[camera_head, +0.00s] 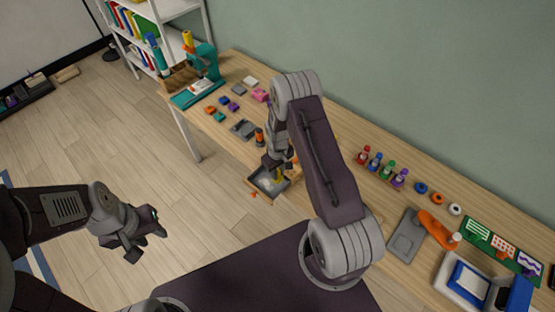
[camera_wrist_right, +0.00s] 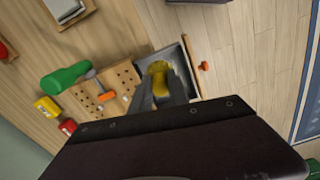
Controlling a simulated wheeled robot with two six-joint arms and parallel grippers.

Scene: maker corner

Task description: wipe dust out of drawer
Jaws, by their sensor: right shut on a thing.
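An open drawer (camera_head: 254,181) with wooden edges and a grey inside juts from the table's front. A pale patch, seemingly dust (camera_head: 267,183), shows on its floor. My right gripper (camera_head: 274,162) is over the drawer and is shut on a yellow thing, perhaps a sponge or cloth (camera_wrist_right: 157,68). The right wrist view shows the yellow thing between the fingers, inside the drawer outline; whether it touches the floor I cannot tell. The drawer's orange knob (camera_wrist_right: 204,66) is at its front. My left gripper (camera_head: 147,243) is empty over the floor, fingers apart, far from the drawer.
Coloured bottles (camera_head: 381,168), a grey tray (camera_head: 243,129) and a teal machine (camera_head: 205,65) stand along the table. The floor left of the drawer is free.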

